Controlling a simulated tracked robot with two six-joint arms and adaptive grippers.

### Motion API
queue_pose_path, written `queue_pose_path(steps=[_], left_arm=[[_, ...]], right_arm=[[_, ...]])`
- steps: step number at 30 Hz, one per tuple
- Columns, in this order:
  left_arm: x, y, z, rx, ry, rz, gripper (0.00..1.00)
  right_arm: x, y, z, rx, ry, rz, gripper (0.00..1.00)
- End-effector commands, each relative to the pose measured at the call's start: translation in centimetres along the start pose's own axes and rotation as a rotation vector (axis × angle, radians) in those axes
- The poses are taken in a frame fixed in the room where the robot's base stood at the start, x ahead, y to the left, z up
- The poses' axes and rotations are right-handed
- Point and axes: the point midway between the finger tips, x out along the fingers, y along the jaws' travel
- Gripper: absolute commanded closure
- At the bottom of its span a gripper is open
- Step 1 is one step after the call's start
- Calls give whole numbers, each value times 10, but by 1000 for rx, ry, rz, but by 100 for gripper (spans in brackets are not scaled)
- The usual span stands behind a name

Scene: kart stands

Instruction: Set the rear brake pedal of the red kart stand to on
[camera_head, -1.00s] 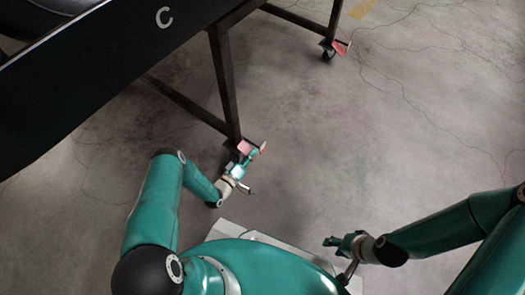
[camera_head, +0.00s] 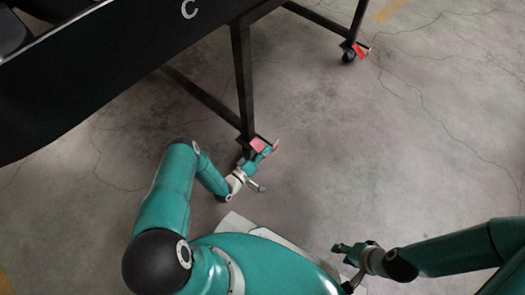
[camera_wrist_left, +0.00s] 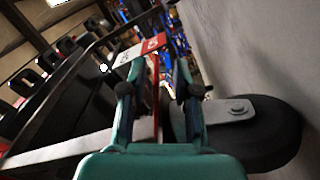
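The kart stand has a dark frame with a black side panel (camera_head: 110,60) marked with a white C. At the foot of its near leg (camera_head: 243,85) is a red brake pedal (camera_head: 257,145) with a pale tip. My left gripper (camera_head: 265,153) is right at this pedal. In the left wrist view its two fingers (camera_wrist_left: 157,85) are apart, with a thin red edge showing between them. Beyond them is a plate, part white and part red (camera_wrist_left: 152,43); its lettering is not clear. I cannot tell whether the fingers touch the pedal. My right gripper (camera_head: 345,248) is away from the stand, too small to read.
A caster wheel (camera_wrist_left: 262,130) is close right of the left fingers in the wrist view. The far leg has another red pedal (camera_head: 359,49) above a caster (camera_head: 348,57). A low dark bar (camera_head: 200,95) joins the near leg. The cracked concrete floor (camera_head: 400,150) is clear at right.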

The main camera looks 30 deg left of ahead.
Motion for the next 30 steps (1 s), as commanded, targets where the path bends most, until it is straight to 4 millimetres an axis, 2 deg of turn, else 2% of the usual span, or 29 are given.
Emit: queue_pose_path(steps=[7,15,19,30], left_arm=[[-12,0,-1,-2,1,-1,70],[-54,-2,-1,-2,4,-3,70],[-68,-2,-1,-1,2,-3,70],[-74,-1,0,0,1,-1,70]], right_arm=[[-1,0,0,0,0,0,60],[-1,0,0,0,0,0,60],[-1,0,0,0,0,0,60],[0,0,0,0,0,0,60]])
